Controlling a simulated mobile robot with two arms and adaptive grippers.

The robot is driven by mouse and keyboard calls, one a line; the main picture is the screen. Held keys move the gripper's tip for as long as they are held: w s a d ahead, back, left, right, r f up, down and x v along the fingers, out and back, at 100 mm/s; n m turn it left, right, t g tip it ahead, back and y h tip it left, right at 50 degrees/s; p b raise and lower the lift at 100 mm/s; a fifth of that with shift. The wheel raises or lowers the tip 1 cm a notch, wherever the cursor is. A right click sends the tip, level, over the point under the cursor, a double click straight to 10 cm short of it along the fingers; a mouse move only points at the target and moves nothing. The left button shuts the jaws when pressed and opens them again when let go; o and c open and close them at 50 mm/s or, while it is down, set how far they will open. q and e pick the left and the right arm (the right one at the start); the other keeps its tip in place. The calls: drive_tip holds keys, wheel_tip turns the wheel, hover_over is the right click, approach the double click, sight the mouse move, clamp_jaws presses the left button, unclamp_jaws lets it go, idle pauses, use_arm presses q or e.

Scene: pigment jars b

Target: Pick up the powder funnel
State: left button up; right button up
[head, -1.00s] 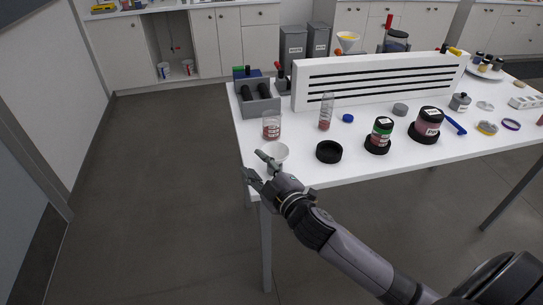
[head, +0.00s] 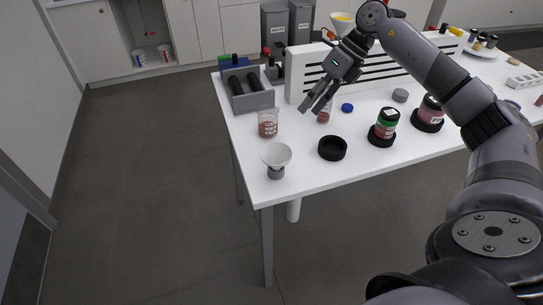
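A white powder funnel (head: 276,155) with a grey lower end stands upright near the table's front left corner. Nothing touches it. My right gripper (head: 316,106) is up and to the right of the funnel, fingers pointing down and to the left. Its two fingers look apart, with nothing clearly between them. They overlap a clear vial with red powder (head: 324,116) in the picture; I cannot tell whether they touch it. My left gripper is not in view.
A beaker with red powder (head: 268,123) stands behind the funnel, and a black ring (head: 332,148) lies to its right. A dark-lidded jar (head: 384,128) is further right. A grey rack (head: 248,98) and a white slotted panel (head: 300,70) stand behind.

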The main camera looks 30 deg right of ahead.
drive_tip(key=d, duration=0.1)
drive_tip(key=p, duration=0.4)
approach(278, 158)
drive_tip(key=shift+x, duration=1.2)
drive_tip(key=p+x, duration=0.2)
drive_tip(key=x, duration=0.3)
drive_tip(key=shift+a+r+p, duration=0.1)
drive_tip(key=shift+r+p, duration=0.05)
drive_tip(key=shift+p, duration=0.2)
drive_tip(key=shift+f, duration=0.2)
drive_tip(key=shift+c, duration=0.5)
clamp_jaws()
